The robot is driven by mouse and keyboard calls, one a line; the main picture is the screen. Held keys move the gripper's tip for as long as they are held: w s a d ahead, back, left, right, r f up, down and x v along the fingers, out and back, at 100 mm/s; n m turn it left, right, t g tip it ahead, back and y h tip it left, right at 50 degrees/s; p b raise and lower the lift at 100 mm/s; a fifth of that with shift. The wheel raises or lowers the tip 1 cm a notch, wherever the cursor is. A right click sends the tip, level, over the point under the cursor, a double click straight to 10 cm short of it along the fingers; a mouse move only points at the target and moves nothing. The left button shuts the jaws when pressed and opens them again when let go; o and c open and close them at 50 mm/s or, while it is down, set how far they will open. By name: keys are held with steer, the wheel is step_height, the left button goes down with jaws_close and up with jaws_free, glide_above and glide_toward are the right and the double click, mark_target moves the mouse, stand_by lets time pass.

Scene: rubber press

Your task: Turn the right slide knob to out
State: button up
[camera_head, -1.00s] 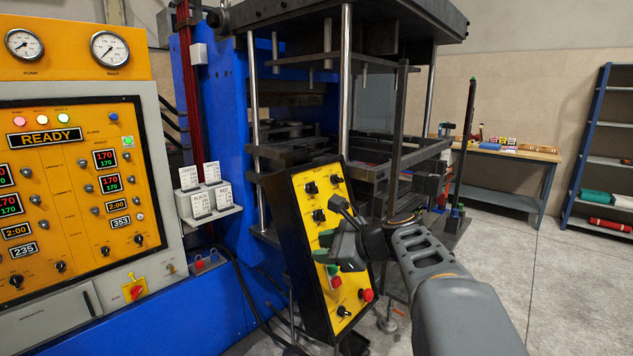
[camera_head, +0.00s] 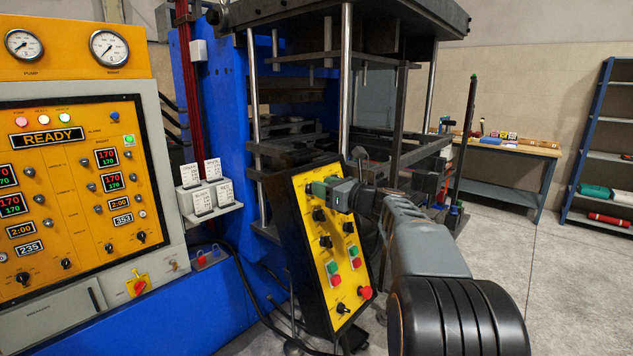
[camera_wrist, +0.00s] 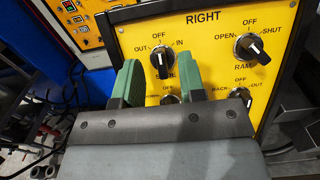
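The yellow panel marked RIGHT (camera_wrist: 205,22) carries the slide knob (camera_wrist: 160,60), black with a white line. Its labels are OUT at left, OFF at top and IN at right. The white line runs nearly up and down, below OFF. My gripper (camera_wrist: 156,66) is open in the wrist view. Its two green fingers stand left and right of the slide knob; I cannot tell whether they touch it. In the head view my gripper (camera_head: 326,188) is at the panel's upper part and hides the slide knob.
The ram knob (camera_wrist: 252,48) is right of the slide knob. A knob marked BACK and OUT (camera_wrist: 240,95) lies below it, and another knob (camera_wrist: 170,99) is partly hidden by my gripper. A red button (camera_head: 365,293) is low on the panel. The press posts (camera_head: 345,80) stand behind.

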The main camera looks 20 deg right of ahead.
steer(key=shift+x, duration=1.5)
steer(key=c, duration=0.6)
steer(key=shift+f+n, duration=0.1)
steer(key=shift+n, duration=0.3)
steer(key=shift+n+y+b, duration=0.4)
steer(key=shift+n+b, duration=0.05)
steer(key=shift+n, duration=0.15)
steer(key=n+g+y+b, duration=0.1)
steer(key=n, duration=0.2)
steer(key=shift+s+a, duration=0.1)
steer(key=shift+a, duration=0.05)
steer(key=shift+s+a+n+g+y+b, duration=0.1)
steer(key=shift+n+g+y+b, duration=0.35)
steer(key=shift+n, duration=1.1)
steer(key=shift+s+a+n+g+y+b, duration=0.2)
steer(key=shift+n+g, duration=0.35)
steer(key=shift+n, duration=1)
steer(key=shift+w+d+f, duration=0.1)
steer(key=shift+w, duration=0.05)
